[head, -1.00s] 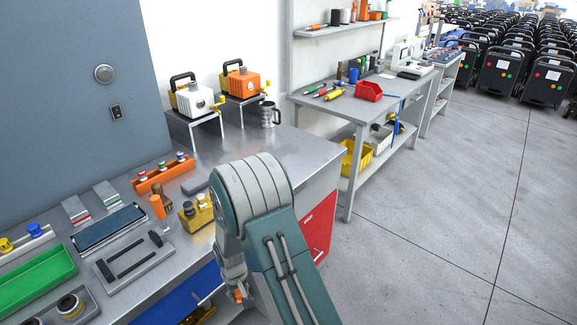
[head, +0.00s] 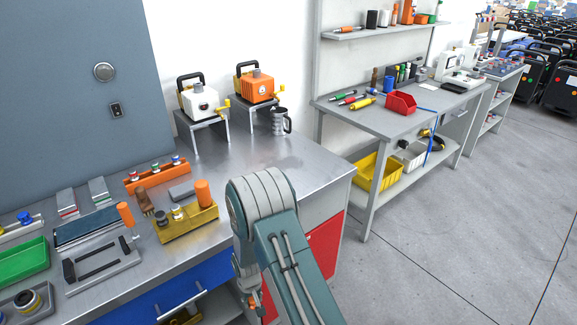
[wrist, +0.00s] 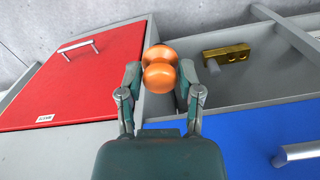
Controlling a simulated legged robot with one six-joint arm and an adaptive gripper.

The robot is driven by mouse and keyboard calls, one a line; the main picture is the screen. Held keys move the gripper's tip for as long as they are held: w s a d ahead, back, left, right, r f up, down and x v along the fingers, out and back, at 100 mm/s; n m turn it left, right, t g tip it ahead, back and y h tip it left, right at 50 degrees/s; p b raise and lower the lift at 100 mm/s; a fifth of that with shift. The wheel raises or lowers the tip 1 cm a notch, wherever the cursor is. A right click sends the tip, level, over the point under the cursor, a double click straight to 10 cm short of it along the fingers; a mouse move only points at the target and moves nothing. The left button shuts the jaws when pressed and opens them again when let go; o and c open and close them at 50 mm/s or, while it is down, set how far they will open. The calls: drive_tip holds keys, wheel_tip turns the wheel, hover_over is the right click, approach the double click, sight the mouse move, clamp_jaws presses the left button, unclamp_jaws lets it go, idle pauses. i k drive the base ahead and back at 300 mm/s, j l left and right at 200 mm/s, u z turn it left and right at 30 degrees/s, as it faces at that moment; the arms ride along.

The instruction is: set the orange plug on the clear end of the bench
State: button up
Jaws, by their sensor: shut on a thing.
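My gripper (wrist: 160,75) is shut on the orange plug (wrist: 160,60), a rounded piece with a knob and wider flange between the two fingers in the wrist view. In the head view my gripper (head: 253,301) hangs low in front of the bench, below its top, and a bit of orange shows at its tip. The grey metal bench (head: 285,172) has a clear end at the right of its top, beyond my arm. My arm hides part of the bench's front edge.
A brass block (head: 185,227) with an orange cylinder (head: 203,192) stands left of my arm. A steel mug (head: 280,121) and two small machines on stands are at the back. A red drawer (wrist: 75,75), a blue drawer (wrist: 265,135) and an open shelf are below the top.

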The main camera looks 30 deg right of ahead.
sight(287, 148)
drive_tip(key=l+u, duration=0.4)
drive_tip(key=l, duration=1.4)
